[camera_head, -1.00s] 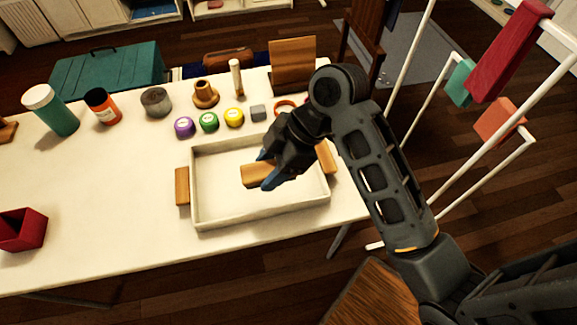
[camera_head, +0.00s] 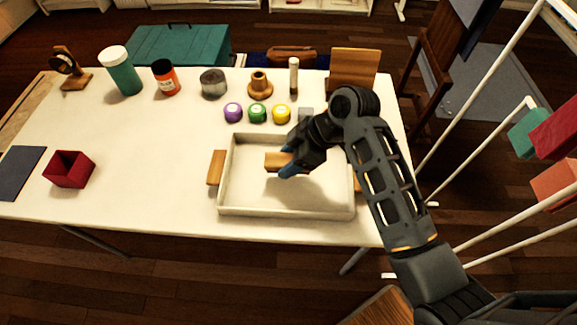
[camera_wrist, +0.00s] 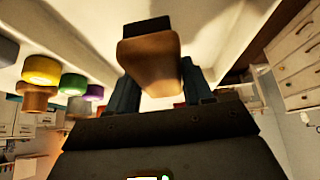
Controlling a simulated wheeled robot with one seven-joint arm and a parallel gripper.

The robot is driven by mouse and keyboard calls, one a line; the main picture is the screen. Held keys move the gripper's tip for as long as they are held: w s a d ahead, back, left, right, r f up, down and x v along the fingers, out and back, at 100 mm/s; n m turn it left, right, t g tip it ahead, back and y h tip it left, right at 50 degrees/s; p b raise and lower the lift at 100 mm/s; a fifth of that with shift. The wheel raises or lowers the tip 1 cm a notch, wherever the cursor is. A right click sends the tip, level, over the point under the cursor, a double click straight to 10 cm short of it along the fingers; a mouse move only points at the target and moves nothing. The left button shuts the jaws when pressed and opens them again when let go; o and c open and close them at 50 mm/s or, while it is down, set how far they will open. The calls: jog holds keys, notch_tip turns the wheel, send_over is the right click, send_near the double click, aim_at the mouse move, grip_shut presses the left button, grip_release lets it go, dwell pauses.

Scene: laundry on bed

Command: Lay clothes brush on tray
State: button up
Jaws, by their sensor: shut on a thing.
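The tray (camera_head: 235,211) is a shallow cream box with wooden handles at its left and right ends, lying on the white table. My gripper (camera_head: 288,164) is over the back middle of the tray, shut on the clothes brush (camera_head: 273,160). The brush has a tan wooden body; in the wrist view (camera_wrist: 150,58) it sits between my fingers with a dark part on its far side. Its far end is hidden by my gripper in the head view. I cannot tell whether the brush touches the tray floor.
Purple, green and yellow round tins (camera_head: 258,113) stand behind the tray, with a wooden spool-shaped piece (camera_head: 259,84) and an upright wooden board (camera_head: 353,69) farther back. A red open box (camera_head: 69,169) stands at left. A drying rack (camera_head: 480,80) is at right. The tray's front is empty.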

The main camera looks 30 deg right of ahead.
jog(key=shift+w+a+f, duration=0.1)
jog(key=shift+w+f, duration=0.05)
jog(key=shift+f, duration=1.95)
jog(key=shift+f, duration=0.15)
jog(key=o, duration=0.9)
jog(key=shift+o, duration=0.2)
jog(key=v, duration=1.2)
jog(key=shift+r, duration=0.2)
